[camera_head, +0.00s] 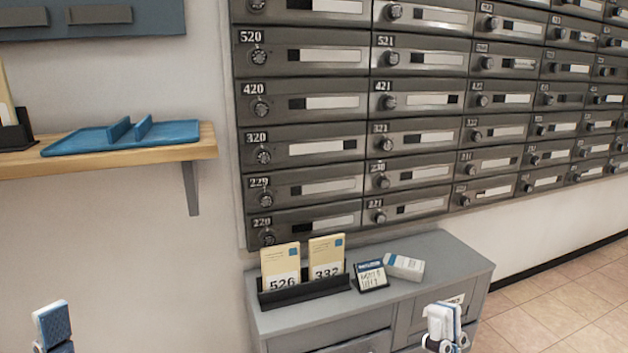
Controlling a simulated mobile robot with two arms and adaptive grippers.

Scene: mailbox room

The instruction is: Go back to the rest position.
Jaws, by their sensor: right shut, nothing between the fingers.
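My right gripper (443,322) is at the bottom right of the head view, in front of the grey cabinet (450,262). Its white fingers are together and nothing shows between them. My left gripper (52,322) is at the bottom left, in front of the bare wall and below the wooden shelf. Only a white fingertip part with a blue pad shows, and the rest is cut off by the frame edge. I cannot tell its opening. Neither gripper visibly touches anything.
Grey mailboxes (315,148) fill the wall. A black holder (304,291) with cards 526 and 332, a small sign (371,276) and a white box (404,266) stand on the cabinet. A wooden shelf (190,150) with a blue tray (75,145) juts out left. Floor is clear right.

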